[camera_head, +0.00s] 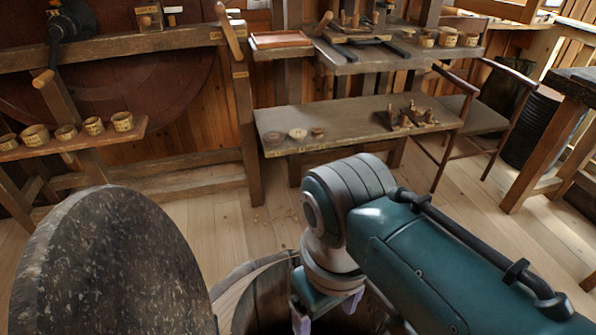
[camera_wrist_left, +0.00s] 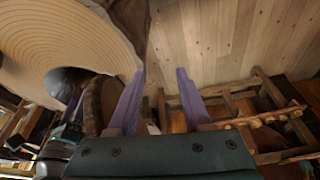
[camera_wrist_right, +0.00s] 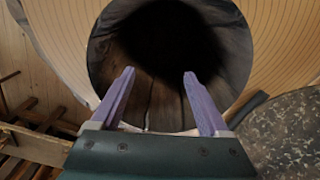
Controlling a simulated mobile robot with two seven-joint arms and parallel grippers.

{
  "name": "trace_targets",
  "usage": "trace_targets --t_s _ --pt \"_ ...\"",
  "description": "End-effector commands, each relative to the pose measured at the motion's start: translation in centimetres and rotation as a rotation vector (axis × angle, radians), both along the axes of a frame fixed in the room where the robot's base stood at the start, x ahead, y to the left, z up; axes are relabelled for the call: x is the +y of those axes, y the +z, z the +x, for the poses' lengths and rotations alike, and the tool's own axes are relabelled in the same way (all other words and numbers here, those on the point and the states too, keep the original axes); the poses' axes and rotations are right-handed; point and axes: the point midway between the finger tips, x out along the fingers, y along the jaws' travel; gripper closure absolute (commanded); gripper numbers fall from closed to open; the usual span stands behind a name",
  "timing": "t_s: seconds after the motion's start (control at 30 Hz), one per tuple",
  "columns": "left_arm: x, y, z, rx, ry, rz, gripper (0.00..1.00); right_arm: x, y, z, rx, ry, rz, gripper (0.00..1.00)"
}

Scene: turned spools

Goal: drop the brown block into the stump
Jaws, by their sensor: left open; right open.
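The stump is a round wooden piece with a dark hollow. Part of its rim (camera_head: 236,287) shows at the bottom of the head view. Its pale ringed top (camera_wrist_right: 272,40) surrounds the dark opening in the right wrist view. My right gripper (camera_head: 328,308) is over this opening, fingers apart, with nothing visible between them; the fingers also show in the right wrist view (camera_wrist_right: 158,84). My left gripper (camera_wrist_left: 158,90) is open and empty in the left wrist view, beside a pale ringed top (camera_wrist_left: 105,40); it is outside the head view. I cannot make out the brown block; the hollow is very dark.
A large dark speckled disc (camera_head: 110,265) stands close on the left of the stump. A low bench (camera_head: 350,125) with small turned pieces, a chair (camera_head: 480,115) and a shelf with several small bowls (camera_head: 65,133) are farther back. Wooden floor (camera_head: 420,200) is open between.

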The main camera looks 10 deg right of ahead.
Motion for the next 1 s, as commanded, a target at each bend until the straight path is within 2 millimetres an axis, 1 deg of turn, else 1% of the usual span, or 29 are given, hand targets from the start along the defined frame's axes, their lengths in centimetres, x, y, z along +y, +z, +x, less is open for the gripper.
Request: trace_targets --t_s 0.07,0.17,0.4,0.5,0.6,0.73,1.0 --pt "0.0 0.2 0.0 -0.001 0.001 -0.001 0.5 0.0 0.2 0.0 -0.001 0.0 0.0 0.21" --pt "0.0 0.8 0.0 -0.001 0.001 -0.001 0.5 0.0 1.4 0.0 -0.002 0.0 0.001 0.21" --pt "0.0 2.7 0.0 -0.001 0.0 0.0 0.5 0.0 6.2 0.1 -0.004 0.0 0.001 0.21" --pt "0.0 3.2 0.0 -0.001 -0.001 0.001 0.5 0.0 8.0 0.0 -0.003 -0.001 0.001 0.21" --pt "0.1 3.4 0.0 -0.002 -0.002 0.004 0.5 0.0 9.2 0.1 -0.002 0.0 0.001 0.21" --pt "0.2 3.5 0.0 -0.001 -0.005 0.007 0.5 0.0 9.9 0.0 -0.001 0.0 0.0 0.21" --pt "0.2 3.5 0.0 -0.001 -0.006 0.009 0.5 0.0 9.9 0.0 0.0 0.0 0.0 0.21"
